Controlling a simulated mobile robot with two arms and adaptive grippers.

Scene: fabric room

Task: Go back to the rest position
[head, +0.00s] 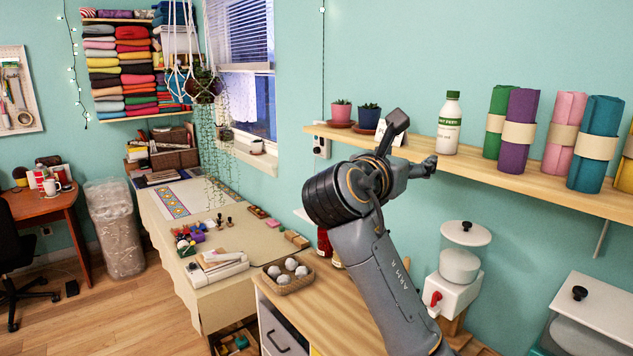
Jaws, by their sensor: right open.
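My right arm reaches up from the lower right of the head view. My right gripper (414,146) is at the wall shelf, with one finger raised and the other pointing right. It is open, and nothing shows between its fingers. It appears in front of the shelf's left part, between the potted plants and the white bottle (449,123). A small white card behind the raised finger is partly hidden. My left gripper is not in view.
The wooden shelf (470,163) holds two potted plants (341,113) and several fabric rolls (519,130). Below are a wooden tray (287,278) with white balls, a white dispenser (459,272) and a long work table (165,233). Open floor lies at left.

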